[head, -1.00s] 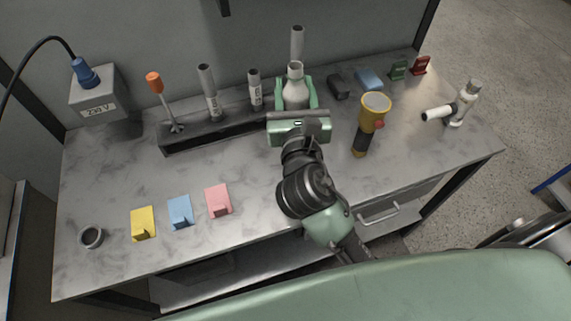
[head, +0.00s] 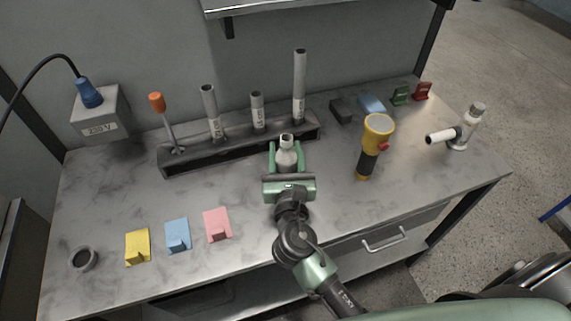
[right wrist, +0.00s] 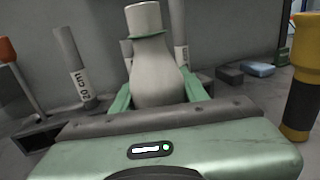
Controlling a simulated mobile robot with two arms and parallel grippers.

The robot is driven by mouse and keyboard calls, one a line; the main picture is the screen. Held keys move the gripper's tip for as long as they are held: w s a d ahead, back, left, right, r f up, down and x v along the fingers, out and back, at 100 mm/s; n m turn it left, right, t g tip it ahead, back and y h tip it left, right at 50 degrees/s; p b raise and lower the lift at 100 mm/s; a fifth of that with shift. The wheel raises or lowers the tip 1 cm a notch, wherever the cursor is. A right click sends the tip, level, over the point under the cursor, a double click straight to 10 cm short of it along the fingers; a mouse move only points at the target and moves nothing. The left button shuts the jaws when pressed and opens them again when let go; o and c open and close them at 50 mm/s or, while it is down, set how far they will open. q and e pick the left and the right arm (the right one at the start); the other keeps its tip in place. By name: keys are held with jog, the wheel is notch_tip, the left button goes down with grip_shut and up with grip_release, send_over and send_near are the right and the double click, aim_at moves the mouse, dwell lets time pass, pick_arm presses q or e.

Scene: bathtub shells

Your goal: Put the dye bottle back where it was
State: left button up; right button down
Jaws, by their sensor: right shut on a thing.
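The dye bottle (head: 287,158) is a pale grey-white bottle with a narrower neck, upright in the head view. My right gripper (head: 287,157) is shut on it, with green fingers on either side of its body. The bottle also fills the middle of the right wrist view (right wrist: 157,75), between the fingers (right wrist: 157,90). Gripper and bottle are in front of the right part of the dark rack (head: 240,147). The bottle's base is hidden by the gripper, so I cannot tell whether it touches the table. My left gripper is not in view.
The rack holds several grey tubes and an orange-handled screwdriver (head: 160,110). A yellow flashlight (head: 375,140) stands to the right, a white pipe fitting (head: 460,128) beyond it. Yellow (head: 138,247), blue (head: 178,236) and pink (head: 217,225) pieces lie front left. The table (head: 330,215) is clear around the gripper.

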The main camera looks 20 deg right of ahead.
notch_tip(320, 180, down, 4)
jog(key=shift+r+b, duration=0.1)
jog(key=shift+b, duration=0.35)
jog(key=shift+f, duration=0.2)
jog(key=c, duration=0.8)
grip_release()
jog(key=shift+o, duration=0.2)
jog(key=shift+r, duration=0.15)
